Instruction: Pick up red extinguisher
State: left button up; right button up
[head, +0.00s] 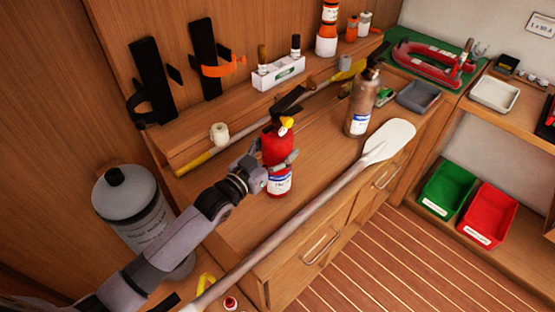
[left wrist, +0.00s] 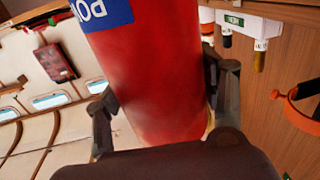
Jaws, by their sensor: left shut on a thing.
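The red extinguisher (head: 277,150) has a white label, a yellow part and a black handle at its top. It looks upright over the wooden bench in the head view. My left gripper (head: 280,170) is shut on its body, with a finger on each side. In the left wrist view the red cylinder (left wrist: 150,75) with a blue label fills the middle, between the two fingers of my gripper (left wrist: 165,105). Whether its base touches the bench is hard to tell. My right gripper is not in view.
A brown bottle (head: 362,100) stands right of the extinguisher. A long paddle (head: 320,205) lies along the bench's front edge. A yellow-ended pole (head: 240,130) lies behind. A large grey cylinder (head: 135,205) stands at left. Green (head: 447,190) and red bins (head: 487,212) sit at right.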

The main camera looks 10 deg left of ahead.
pick_arm(q)
jog(key=c, duration=0.8)
jog(key=shift+w+r, duration=0.1)
jog(key=shift+r, duration=0.3)
jog(key=shift+c, duration=0.2)
